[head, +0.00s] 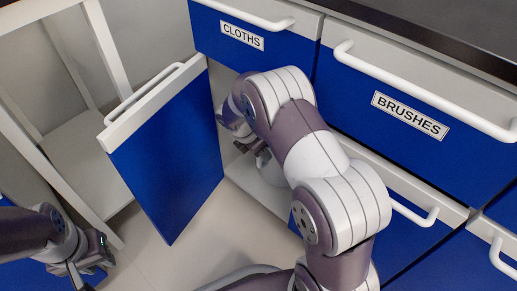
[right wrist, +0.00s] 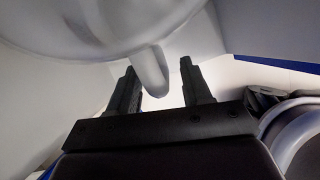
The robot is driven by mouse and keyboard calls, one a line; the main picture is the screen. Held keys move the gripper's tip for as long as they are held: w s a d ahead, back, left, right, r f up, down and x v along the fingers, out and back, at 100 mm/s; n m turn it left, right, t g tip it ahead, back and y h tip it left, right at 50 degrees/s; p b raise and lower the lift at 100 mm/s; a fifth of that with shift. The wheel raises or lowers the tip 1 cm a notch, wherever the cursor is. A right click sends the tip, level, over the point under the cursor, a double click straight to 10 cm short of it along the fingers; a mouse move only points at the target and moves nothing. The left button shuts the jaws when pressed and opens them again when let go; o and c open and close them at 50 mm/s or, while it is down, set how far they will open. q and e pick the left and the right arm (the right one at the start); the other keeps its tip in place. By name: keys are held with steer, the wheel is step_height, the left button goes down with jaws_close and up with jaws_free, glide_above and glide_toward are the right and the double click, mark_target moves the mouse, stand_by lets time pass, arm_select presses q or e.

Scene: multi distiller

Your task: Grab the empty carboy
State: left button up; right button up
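A whitish, translucent vessel (right wrist: 120,25), which looks like the carboy, fills the top of the right wrist view. Its rounded handle (right wrist: 152,72) hangs down between the two black fingers of my right gripper (right wrist: 160,82). The fingers are open, with a gap on each side of the handle.
The blue cabinet door (head: 170,155) stands open left of my right arm. The CLOTHS drawer (head: 243,36) is above, and the BRUSHES drawer (head: 410,115) is at the right. A white frame (head: 108,45) stands at the left. Some floor (head: 200,235) is clear.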

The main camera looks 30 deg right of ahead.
jaws_close()
stand_by(1.3)
